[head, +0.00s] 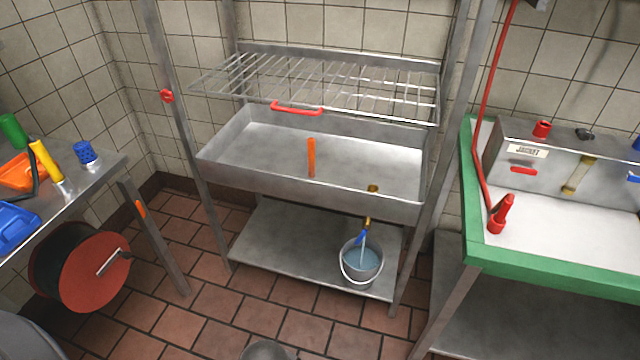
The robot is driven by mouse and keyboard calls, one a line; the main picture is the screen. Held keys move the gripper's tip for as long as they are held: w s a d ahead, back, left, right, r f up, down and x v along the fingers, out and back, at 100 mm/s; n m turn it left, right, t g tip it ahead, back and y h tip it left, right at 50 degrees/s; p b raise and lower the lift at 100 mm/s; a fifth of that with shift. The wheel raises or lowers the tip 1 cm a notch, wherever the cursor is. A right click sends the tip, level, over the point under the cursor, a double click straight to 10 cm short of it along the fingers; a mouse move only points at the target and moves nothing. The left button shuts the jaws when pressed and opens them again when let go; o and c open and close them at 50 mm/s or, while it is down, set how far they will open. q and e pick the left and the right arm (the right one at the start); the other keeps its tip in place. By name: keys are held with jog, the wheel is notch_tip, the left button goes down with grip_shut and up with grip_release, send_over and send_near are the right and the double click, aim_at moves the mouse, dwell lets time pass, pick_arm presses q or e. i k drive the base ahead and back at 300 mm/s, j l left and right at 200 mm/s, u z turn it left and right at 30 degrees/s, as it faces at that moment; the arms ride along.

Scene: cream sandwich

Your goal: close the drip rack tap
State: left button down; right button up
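The drip rack is a steel frame with a wire shelf (330,85) above a deep steel basin (270,150). The brass tap (368,221) hangs under the basin's front right part, with a blue handle (361,238) that looks turned downward. A pale blue streak below the tap looks like running water, but it is small and partly merged with the handle. A steel bucket (361,272) stands under the tap on the lower shelf and holds bluish water. Neither of my grippers is in view.
The lower shelf (280,240) is otherwise clear. A green-edged counter (560,262) with a red hose and nozzle (500,214) is at right. A red hose reel (95,272) and a table with brushes (85,154) are at left. Tiled floor (220,312) lies in front.

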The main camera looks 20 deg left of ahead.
aim_at(362, 235)
jog(key=i+j, duration=0.25)
jog(key=i, duration=0.15)
jog(key=i+j, duration=0.2)
jog(key=i, duration=0.25)
